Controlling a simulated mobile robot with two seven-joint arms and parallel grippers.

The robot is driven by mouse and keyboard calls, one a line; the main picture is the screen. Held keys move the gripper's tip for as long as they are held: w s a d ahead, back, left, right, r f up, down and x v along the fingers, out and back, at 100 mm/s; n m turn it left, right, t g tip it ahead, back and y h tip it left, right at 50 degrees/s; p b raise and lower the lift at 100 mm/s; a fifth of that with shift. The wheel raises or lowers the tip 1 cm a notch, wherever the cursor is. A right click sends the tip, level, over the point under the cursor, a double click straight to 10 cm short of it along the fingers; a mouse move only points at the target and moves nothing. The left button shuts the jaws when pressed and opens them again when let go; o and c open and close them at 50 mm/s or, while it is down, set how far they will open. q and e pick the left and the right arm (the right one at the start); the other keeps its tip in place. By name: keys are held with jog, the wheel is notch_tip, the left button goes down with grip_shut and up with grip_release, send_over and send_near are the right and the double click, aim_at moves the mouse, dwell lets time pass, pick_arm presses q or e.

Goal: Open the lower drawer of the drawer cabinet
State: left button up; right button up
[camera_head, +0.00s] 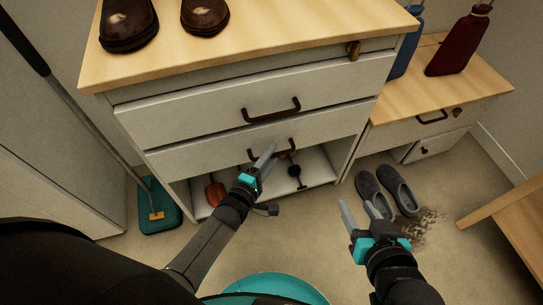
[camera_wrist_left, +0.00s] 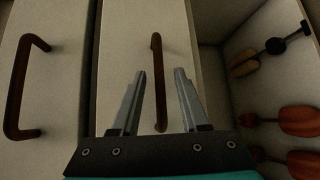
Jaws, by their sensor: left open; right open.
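The pale drawer cabinet (camera_head: 330,72) has two stacked drawers with dark bar handles. The lower drawer (camera_head: 200,155) looks shut, with open shelf space under it. Its handle (camera_wrist_left: 157,70) stands upright in the left wrist view, and the upper drawer's handle (camera_wrist_left: 20,90) is further left. My left gripper (camera_head: 268,153) is open in front of the lower drawer and partly covers the handle in the head view. In the left wrist view its fingers (camera_wrist_left: 161,75) appear either side of the handle; contact cannot be told. My right gripper (camera_head: 358,208) is open and empty, right of the cabinet.
Brown shoes (camera_head: 205,15) stand on the cabinet top. Shoe trees and a brush lie on the open shelf (camera_head: 318,170). Grey slippers (camera_head: 390,188) lie on the floor beside dirt (camera_head: 425,228). A lower cabinet (camera_head: 455,88) with bottles adjoins at right.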

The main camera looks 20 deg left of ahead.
pick_arm(q)
jog(key=shift+w+d, duration=0.1)
jog(key=shift+w, duration=0.25)
jog(key=shift+c, duration=0.4)
grip_shut()
dwell(1.0)
